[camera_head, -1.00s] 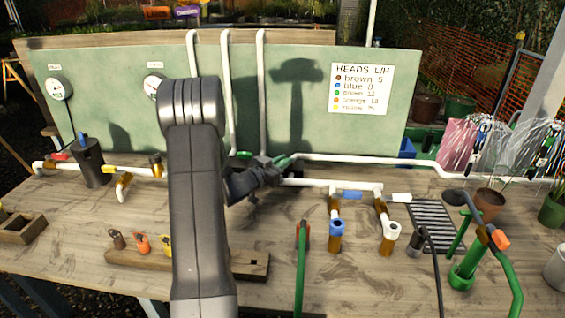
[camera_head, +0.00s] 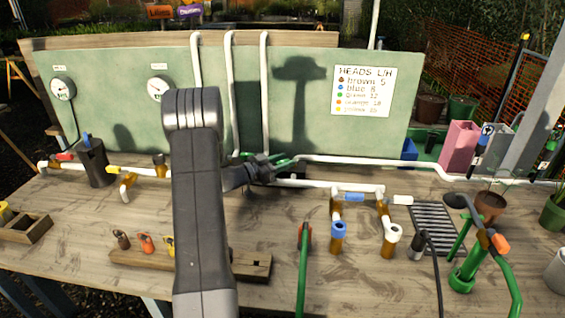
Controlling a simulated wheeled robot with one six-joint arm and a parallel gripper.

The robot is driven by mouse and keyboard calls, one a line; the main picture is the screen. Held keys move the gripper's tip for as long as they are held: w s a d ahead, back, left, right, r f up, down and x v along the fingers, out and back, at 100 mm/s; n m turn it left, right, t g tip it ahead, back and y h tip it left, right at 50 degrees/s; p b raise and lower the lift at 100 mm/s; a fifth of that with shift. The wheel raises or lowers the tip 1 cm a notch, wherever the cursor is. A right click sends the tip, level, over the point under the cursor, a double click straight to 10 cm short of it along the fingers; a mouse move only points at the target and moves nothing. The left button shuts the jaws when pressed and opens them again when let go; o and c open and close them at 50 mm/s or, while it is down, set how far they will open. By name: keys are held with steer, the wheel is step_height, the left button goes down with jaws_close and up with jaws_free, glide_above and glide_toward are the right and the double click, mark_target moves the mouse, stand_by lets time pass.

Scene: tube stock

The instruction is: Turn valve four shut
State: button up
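My gripper (camera_head: 272,163) is at the white pipework below the green board, its dark fingers beside or around a green valve handle (camera_head: 287,163). My arm and gripper hide much of that valve, and I cannot tell whether the fingers are closed on the handle. Other valve handles on the pipes are red (camera_head: 63,156), yellow (camera_head: 116,169), blue (camera_head: 354,197) and white (camera_head: 403,200). No valve number is readable, so I cannot tell which is valve four.
Two gauges (camera_head: 63,88) and a heads list (camera_head: 362,92) are on the board. A wooden block with coloured heads (camera_head: 252,266) lies in front. A green hose (camera_head: 302,275) and green pump (camera_head: 464,277) stand at the front right.

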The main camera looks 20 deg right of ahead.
steer(key=s+a+b, duration=0.1)
steer(key=a+b, duration=0.1)
steer(key=a, duration=1.1)
steer(key=shift+s+a, duration=0.35)
steer(key=shift+c, duration=0.5)
